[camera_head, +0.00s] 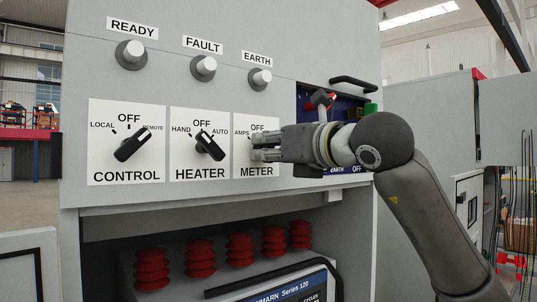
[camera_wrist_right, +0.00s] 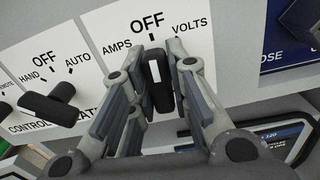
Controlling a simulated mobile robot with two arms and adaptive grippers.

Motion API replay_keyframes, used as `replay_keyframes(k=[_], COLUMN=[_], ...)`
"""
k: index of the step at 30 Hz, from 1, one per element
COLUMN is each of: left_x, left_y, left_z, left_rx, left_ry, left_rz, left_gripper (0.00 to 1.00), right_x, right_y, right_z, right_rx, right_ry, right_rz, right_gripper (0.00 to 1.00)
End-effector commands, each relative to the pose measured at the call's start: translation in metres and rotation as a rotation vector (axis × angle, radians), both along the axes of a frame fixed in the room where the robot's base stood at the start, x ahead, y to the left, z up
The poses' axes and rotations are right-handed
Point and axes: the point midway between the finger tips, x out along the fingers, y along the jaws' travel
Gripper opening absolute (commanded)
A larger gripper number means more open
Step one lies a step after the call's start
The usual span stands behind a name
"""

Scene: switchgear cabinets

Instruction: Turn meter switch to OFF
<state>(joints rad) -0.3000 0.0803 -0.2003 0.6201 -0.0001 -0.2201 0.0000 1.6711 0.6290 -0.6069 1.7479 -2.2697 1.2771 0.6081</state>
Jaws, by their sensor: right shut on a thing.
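The meter switch (camera_wrist_right: 162,90) is a black knob with a white mark, on a white plate (camera_wrist_right: 117,26) lettered AMPS, OFF and VOLTS. In the right wrist view its white mark points up, about in line with the OFF tick. My right gripper (camera_wrist_right: 157,62) is shut on the knob, with a finger on each side. In the head view the right gripper (camera_head: 258,148) covers the knob on the METER plate (camera_head: 257,172). The left gripper is not in view.
The heater switch (camera_head: 210,145) and control switch (camera_head: 132,146) sit to the left on the same panel. A black handle (camera_head: 354,83) sticks out at the upper right.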

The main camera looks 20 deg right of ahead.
Motion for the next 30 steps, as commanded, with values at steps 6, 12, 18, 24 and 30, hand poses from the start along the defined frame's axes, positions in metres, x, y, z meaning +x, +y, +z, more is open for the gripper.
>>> replay_keyframes(k=[6, 12, 18, 24, 30], left_x=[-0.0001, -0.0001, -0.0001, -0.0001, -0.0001], left_y=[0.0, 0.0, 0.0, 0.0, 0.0], left_z=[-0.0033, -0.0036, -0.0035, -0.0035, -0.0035], left_rx=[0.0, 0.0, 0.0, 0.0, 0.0], left_ry=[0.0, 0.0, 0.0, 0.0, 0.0], left_rz=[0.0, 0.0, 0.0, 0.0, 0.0], left_gripper=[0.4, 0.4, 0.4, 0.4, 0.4], right_x=[0.0002, 0.0002, 0.0001, 0.0, 0.0001], right_y=[-0.0006, -0.0005, -0.0005, -0.0005, -0.0003], right_z=[0.0002, 0.0007, 0.0009, 0.001, 0.0006], right_rx=[-0.056, -0.069, -0.069, -0.068, -0.068], right_ry=[-0.021, -0.026, -0.027, -0.027, -0.026], right_rz=[-0.001, -0.001, -0.001, -0.001, -0.001], right_gripper=[0.0, 0.0, 0.0, 0.31, 0.38])
